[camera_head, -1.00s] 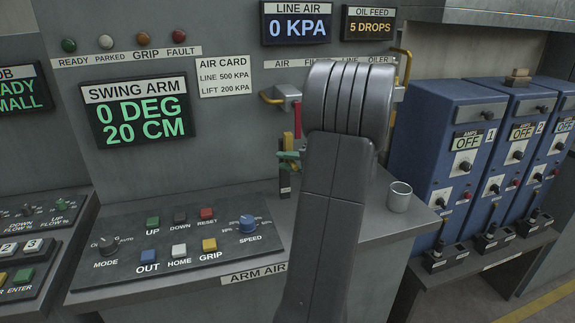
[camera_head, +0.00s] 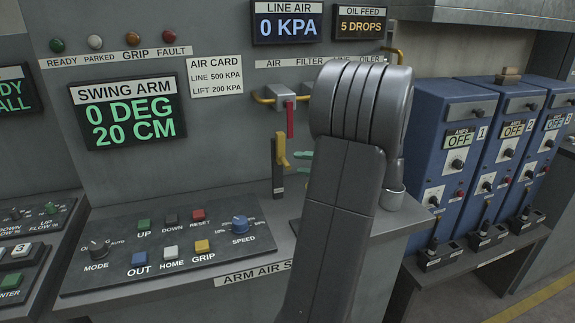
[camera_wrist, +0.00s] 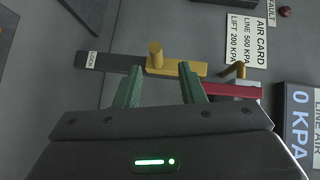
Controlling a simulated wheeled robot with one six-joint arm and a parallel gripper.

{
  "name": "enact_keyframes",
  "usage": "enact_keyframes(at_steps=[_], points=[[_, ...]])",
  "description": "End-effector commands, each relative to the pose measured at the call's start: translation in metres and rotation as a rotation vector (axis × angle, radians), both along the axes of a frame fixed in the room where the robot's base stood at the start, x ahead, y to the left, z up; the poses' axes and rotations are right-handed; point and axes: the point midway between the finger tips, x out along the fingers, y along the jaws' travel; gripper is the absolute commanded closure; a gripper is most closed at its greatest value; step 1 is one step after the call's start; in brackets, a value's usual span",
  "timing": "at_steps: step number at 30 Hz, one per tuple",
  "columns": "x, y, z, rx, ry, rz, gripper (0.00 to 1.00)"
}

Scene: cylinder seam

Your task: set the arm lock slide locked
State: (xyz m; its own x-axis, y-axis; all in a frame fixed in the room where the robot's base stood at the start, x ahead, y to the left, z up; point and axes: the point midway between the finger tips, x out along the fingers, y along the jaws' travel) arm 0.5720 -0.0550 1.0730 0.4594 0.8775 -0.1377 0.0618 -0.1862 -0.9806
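The arm lock slide is a yellow bar with a round knob (camera_wrist: 155,56), on a dark track (camera_wrist: 110,62) fixed to the grey panel. In the wrist view the yellow bar covers the track's right part, and the LOCK label (camera_wrist: 91,60) is at the bare left end. In the head view the yellow slide (camera_head: 281,150) is at the top of its upright track (camera_head: 277,184). My gripper (camera_wrist: 158,75) is open, its green fingers apart with the knob showing between and beyond their tips. No contact is visible. In the head view my arm hides most of the gripper.
A red lever (camera_head: 290,119) on a yellow air pipe (camera_head: 262,99) is just above the slide; it also shows right of my fingers in the wrist view (camera_wrist: 233,91). A button console (camera_head: 165,250) lies below. A metal cup (camera_head: 392,198) stands right of my arm.

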Motion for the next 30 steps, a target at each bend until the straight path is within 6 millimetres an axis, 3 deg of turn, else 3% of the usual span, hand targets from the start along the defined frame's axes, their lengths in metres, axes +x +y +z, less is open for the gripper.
enact_keyframes(at_steps=[6,12,25,30], points=[[-0.02,-0.037,0.006,0.0,0.0,-0.002,0.64],[-0.028,-0.052,0.009,0.001,-0.002,0.001,0.64],[-0.028,-0.051,0.009,0.002,0.0,0.003,0.64],[-0.02,-0.035,0.007,0.002,0.001,0.005,0.64]])
